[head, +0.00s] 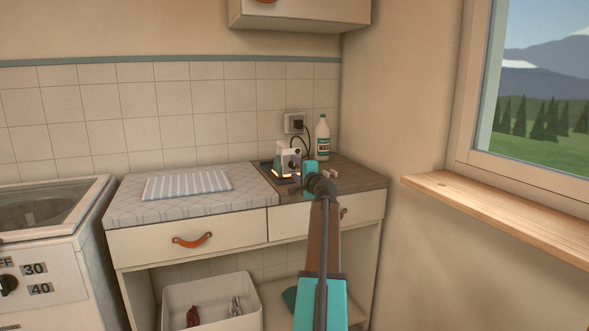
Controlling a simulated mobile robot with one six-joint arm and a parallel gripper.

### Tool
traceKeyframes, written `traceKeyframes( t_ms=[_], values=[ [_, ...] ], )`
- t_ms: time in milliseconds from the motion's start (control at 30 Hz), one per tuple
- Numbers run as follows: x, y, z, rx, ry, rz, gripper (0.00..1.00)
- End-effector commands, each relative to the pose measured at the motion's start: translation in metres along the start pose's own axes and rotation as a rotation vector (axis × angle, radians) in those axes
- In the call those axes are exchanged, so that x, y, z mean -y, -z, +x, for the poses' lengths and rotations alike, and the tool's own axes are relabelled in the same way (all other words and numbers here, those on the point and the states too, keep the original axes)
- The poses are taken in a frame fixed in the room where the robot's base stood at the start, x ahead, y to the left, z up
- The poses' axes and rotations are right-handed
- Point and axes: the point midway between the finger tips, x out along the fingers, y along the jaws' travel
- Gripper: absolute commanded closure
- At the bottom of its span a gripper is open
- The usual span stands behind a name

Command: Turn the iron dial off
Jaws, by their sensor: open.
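The iron (286,157), pale with a grey-teal part, stands on the dark right end of the counter, with an orange glow low on it. A dark cord runs from it to the wall socket (295,123). Its dial is too small to make out and may be hidden. My gripper (293,172) is open, right at the near side of the iron. My wrist and arm cover part of that area, so I cannot tell whether the fingers touch the iron or are around its dial.
A white bottle (322,138) stands close behind the iron, near the corner wall. A striped cloth (188,184) lies on the padded counter top (135,211). A washing machine (60,265) stands at left; a white bin (210,285) sits below. The window sill (500,215) juts out at right.

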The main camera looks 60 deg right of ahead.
Motion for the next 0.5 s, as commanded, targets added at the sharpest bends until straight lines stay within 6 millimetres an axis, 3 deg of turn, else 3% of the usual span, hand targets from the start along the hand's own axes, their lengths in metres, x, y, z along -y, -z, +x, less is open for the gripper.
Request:
traceKeyframes(
  t_ms=[500],
  values=[
    [0.000, -0.001, -0.054, 0.000, 0.001, 0.000, 0.56]
  ],
)
